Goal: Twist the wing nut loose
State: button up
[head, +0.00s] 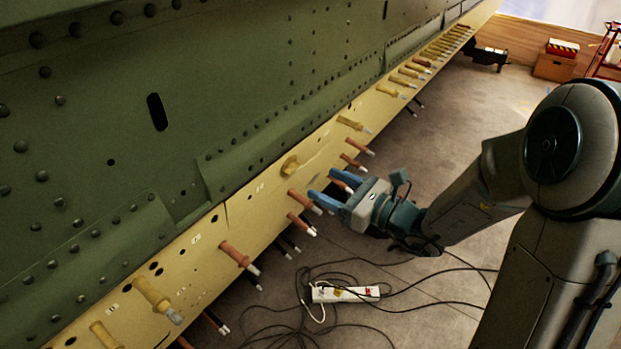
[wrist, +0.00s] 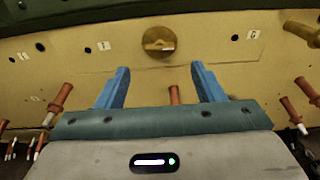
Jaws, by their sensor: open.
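The wing nut (head: 290,166) is a yellow-brass fitting on the yellow panel strip (head: 262,196) in the head view. In the wrist view the wing nut (wrist: 158,42) looks like a round disc with a raised bar across it, near the top middle. My gripper (head: 323,184) has two blue fingers spread apart, with nothing between them. In the wrist view my gripper (wrist: 160,68) points at the panel, and the wing nut shows just beyond and between the fingertips. The fingers appear apart from the wing nut.
Copper-coloured pins (head: 236,254) and yellow pins (head: 154,294) stick out along the strip on both sides of the wing nut. One copper pin (wrist: 174,95) shows between my fingers in the wrist view. Cables and a white power strip (head: 345,293) lie on the floor below.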

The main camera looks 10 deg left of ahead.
jog(key=v, duration=0.6)
jog(key=shift+d, duration=0.15)
jog(key=shift+s, duration=0.15)
jog(key=s+d+f+n+g+h, duration=0.1)
jog(key=s+f+n+g+h, duration=0.1)
jog(key=s+n+g+h, duration=0.35)
jog(key=s+d+f+n+g+h, duration=0.2)
jog(key=s+n+g, duration=0.1)
jog(key=s+n, duration=0.5)
jog(key=d+r+n+t+h, duration=0.2)
jog(key=d+n+t+h, duration=0.2)
jog(key=d+n+h, duration=0.4)
jog(key=d+h, duration=0.1)
jog(key=d, duration=0.4)
jog(key=shift+d+r+n, duration=0.35)
jog(key=shift+d+r, duration=0.05)
jog(key=shift+t, duration=0.25)
